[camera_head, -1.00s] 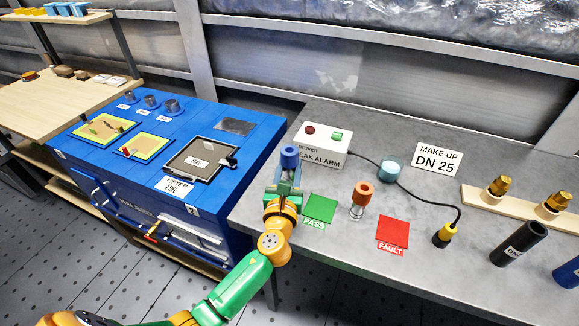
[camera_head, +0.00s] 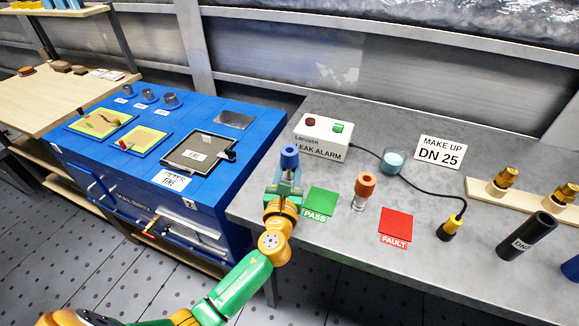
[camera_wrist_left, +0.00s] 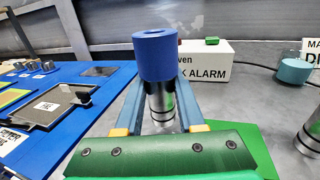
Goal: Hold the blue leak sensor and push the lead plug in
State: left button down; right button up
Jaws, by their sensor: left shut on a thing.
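The blue leak sensor (camera_head: 289,157) has a blue cap and a metal body. My left gripper (camera_head: 285,183) is shut on it and holds it upright near the bench's left edge. In the left wrist view the blue cap (camera_wrist_left: 155,54) stands above the two fingers, with the metal body between them. The lead plug (camera_head: 450,229), black with a yellow collar, stands on the bench at the right. Its black cable runs back to the white leak alarm box (camera_head: 321,146). The plug is well apart from the sensor. My right gripper is not in view.
An orange-capped sensor (camera_head: 364,187) stands between the green PASS mat (camera_head: 319,202) and the red FAULT mat (camera_head: 396,226). Brass fittings (camera_head: 506,179) and a dark tube (camera_head: 527,235) are at the right.

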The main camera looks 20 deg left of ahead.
pick_arm(q)
jog(key=shift+f+b, duration=0.85)
jog(key=shift+f, duration=0.25)
jog(key=c, duration=0.5)
grip_release()
grip_shut()
